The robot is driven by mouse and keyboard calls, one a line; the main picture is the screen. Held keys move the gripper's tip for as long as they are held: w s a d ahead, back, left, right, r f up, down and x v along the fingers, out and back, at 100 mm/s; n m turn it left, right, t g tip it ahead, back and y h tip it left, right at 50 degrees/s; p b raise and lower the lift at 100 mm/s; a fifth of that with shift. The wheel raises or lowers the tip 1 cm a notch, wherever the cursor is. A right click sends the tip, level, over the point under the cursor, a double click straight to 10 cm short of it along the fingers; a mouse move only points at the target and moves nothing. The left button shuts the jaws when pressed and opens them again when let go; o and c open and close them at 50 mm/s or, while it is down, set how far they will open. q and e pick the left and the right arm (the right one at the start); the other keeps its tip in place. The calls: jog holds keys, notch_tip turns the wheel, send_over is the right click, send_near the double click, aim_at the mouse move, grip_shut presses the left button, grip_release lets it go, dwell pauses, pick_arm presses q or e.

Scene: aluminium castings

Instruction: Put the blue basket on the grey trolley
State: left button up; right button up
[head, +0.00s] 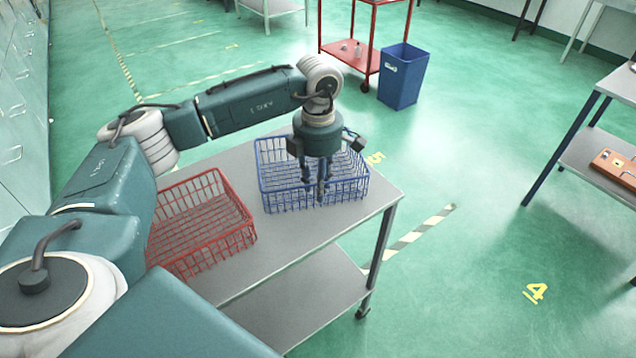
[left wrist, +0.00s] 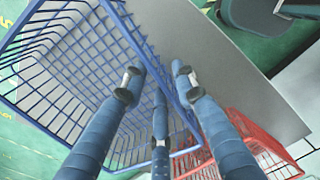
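The blue wire basket (head: 350,190) stands upright on a grey two-level stand (head: 285,235), near its far right end. It also fills the left of the left wrist view (left wrist: 60,75). My left gripper (head: 318,190) points down at the basket's near side. In the left wrist view my left gripper (left wrist: 153,85) has its fingers spread, with the basket's rim passing between them and gaps visible. The stand shows what looks like a castor; I cannot tell whether it is the task's grey trolley. My right gripper is out of view.
A red wire basket (head: 205,215) stands beside the blue one. A red trolley (head: 350,50) and a blue bin (head: 402,78) stand behind. At right, a grey-topped stand (head: 622,84) holds an orange item (head: 612,166) on its lower shelf. Green floor between is clear.

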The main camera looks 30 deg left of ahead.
pick_arm(q)
jog(key=shift+r, duration=0.6)
notch_tip(320, 180, up, 11)
jog(key=b, duration=0.2)
jog(key=shift+s, duration=0.1)
